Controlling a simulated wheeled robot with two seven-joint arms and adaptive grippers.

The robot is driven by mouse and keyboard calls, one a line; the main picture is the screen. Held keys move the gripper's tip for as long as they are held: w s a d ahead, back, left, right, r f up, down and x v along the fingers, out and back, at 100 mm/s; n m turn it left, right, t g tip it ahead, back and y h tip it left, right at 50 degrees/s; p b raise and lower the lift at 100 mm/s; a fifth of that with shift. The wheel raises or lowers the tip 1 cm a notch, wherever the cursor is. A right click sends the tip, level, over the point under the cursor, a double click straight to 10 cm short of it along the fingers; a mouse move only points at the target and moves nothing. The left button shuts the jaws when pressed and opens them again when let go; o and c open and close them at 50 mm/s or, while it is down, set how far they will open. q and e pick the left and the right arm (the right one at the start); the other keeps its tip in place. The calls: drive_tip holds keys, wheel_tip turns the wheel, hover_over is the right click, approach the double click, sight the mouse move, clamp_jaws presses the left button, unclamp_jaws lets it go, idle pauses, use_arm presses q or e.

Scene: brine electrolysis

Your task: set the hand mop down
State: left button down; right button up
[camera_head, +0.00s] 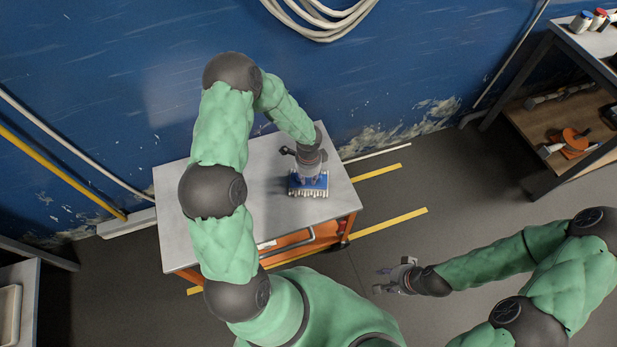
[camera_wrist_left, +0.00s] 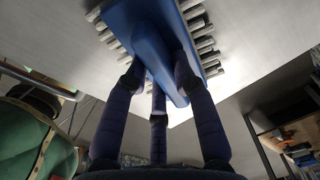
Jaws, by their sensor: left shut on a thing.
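The hand mop has a blue body and a fringe of pale grey strands. In the head view the mop (camera_head: 308,188) is at the right part of the grey table top (camera_head: 270,222), strands at its edges. My left gripper (camera_head: 311,175) is directly above it and shut on its blue part. In the left wrist view the fingers close around the blue mop body (camera_wrist_left: 143,32), with strands sticking out on both sides. Whether the mop touches the table top cannot be told. My right gripper (camera_head: 384,280) is over the floor, fingers apart, empty.
The table top around the mop is bare. A blue wall (camera_head: 120,60) with hanging hoses (camera_head: 320,22) stands behind. A shelf unit (camera_head: 560,110) with bottles and tools stands at the right. Another worktop with a white tray (camera_head: 10,315) is at lower left.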

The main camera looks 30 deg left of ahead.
use_arm(q)
drive_tip(key=shift+f, duration=0.15)
drive_tip(key=c, duration=1)
unclamp_jaws()
wheel_tip(320, 180, up, 12)
drive_tip(key=p, duration=0.6)
drive_tip(key=shift+s+d+f+n+h, duration=0.65)
drive_tip(key=shift+s+d+f+n, duration=1.05)
drive_tip(key=shift+s+d+n, duration=1)
drive_tip(key=shift+s+d+f+n+h, duration=0.7)
drive_tip(key=shift+s+d+f+n, duration=1.35)
drive_tip(key=shift+s+d, duration=1.05)
drive_tip(key=shift+s+d+f+n+h, duration=0.65)
drive_tip(key=shift+s+d+f+n, duration=0.75)
drive_tip(key=shift+s+d+n, duration=1.55)
drive_tip(key=shift+w+d, duration=0.3)
drive_tip(key=shift+w, duration=0.1)
